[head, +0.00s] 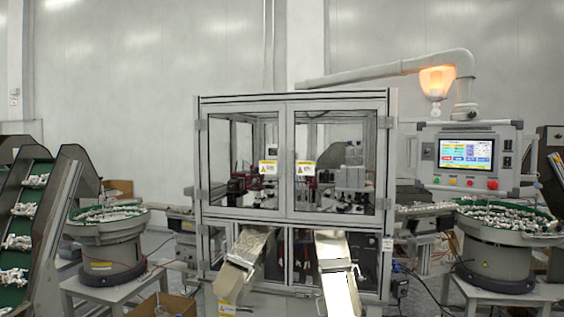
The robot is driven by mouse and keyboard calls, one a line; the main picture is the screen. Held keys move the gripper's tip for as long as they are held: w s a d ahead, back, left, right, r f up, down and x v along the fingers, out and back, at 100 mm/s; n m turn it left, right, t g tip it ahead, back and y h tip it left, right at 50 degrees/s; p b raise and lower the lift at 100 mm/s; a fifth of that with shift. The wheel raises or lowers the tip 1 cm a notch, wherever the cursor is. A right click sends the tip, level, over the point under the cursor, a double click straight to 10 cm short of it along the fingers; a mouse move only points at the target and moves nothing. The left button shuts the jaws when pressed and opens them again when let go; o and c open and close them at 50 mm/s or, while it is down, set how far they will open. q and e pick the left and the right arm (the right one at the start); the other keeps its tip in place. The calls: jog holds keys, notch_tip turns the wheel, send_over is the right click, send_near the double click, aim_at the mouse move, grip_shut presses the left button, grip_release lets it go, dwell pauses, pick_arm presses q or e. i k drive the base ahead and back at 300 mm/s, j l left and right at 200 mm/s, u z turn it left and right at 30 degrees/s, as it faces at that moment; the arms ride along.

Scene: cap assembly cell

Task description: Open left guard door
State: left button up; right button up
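The left guard door (243,137) is a clear panel in a grey metal frame on the front of the assembly machine. It looks shut, its inner edge next to the right guard door (340,135). Light handles seem to stand near the middle where the doors meet, too small to tell clearly. Machine parts show through the panels. Neither of my grippers is in the head view.
Two metal chutes (244,262) and (337,275) slope out below the doors. Bowl feeders stand left (108,240) and right (497,245). A control panel (466,155) hangs at the right. A conveyor (30,215) and a cardboard box (163,305) are at the left.

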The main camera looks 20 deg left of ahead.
aim_at(266, 167)
jog(key=i+j+z, duration=0.2)
jog(key=i+j, duration=0.75)
